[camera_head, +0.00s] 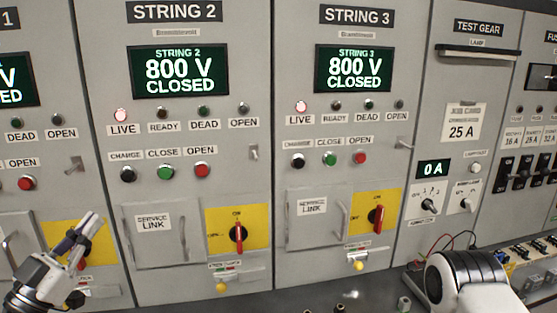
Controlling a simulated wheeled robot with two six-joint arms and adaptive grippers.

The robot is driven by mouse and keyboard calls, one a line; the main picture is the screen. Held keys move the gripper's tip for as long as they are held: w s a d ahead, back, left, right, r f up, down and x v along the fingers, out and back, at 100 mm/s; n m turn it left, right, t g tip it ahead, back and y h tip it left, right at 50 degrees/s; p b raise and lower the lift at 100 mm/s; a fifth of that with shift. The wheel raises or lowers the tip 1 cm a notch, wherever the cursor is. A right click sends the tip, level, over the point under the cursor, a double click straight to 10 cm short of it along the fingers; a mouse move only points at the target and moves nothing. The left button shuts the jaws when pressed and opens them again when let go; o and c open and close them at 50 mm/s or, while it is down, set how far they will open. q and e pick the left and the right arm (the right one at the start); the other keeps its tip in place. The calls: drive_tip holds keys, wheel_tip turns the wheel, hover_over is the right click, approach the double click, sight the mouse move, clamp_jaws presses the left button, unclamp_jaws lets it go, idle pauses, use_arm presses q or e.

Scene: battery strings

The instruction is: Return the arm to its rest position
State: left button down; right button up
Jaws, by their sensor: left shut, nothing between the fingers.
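My left gripper (90,222) is in the lower left, its fingers pointing up and to the right. It is shut and empty. It is in front of the lower part of the panel left of String 2, hiding part of a yellow switch plate (54,236). A white and black part of my right arm (465,278) shows at the lower right. The right gripper is out of view.
The String 2 screen (172,71) and String 3 screen (353,68) both read 800 V CLOSED. Red-handled rotary switches (238,234) sit on yellow plates. A dark bench (300,298) with small parts runs along the bottom. Test gear with leads is at right.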

use_arm(q)
drive_tip(key=w+d+f+m+g+b, duration=0.1)
drive_tip(key=d+f+g, duration=0.15)
drive_tip(key=f, duration=0.45)
drive_tip(key=w+d+f+g, duration=0.2)
drive_tip(key=d+f, duration=0.1)
drive_tip(key=f, duration=0.3)
drive_tip(key=s+d+f+g+y+b, duration=0.1)
drive_tip(key=s+d+f+g, duration=0.15)
drive_tip(key=f, duration=0.65)
drive_tip(key=s+d+f+g+y, duration=0.1)
drive_tip(key=s+d+f+g, duration=0.15)
drive_tip(key=f, duration=0.55)
drive_tip(key=s+d+f+g+y+b, duration=0.1)
drive_tip(key=s+d+f+g, duration=0.2)
drive_tip(key=f, duration=0.6)
drive_tip(key=s+f+n+g+y, duration=0.35)
drive_tip(key=s+f+g, duration=0.35)
drive_tip(key=s+f, duration=0.7)
drive_tip(key=s+a+n+g+y, duration=0.2)
drive_tip(key=s+a+n+y, duration=0.1)
drive_tip(key=s+a+n, duration=0.2)
drive_tip(key=shift+s+f, duration=0.4)
drive_tip(key=shift+f, duration=0.05)
use_arm(e)
drive_tip(key=f, duration=0.3)
drive_tip(key=shift+w+d+f, duration=0.1)
drive_tip(key=shift+w+f, duration=0.3)
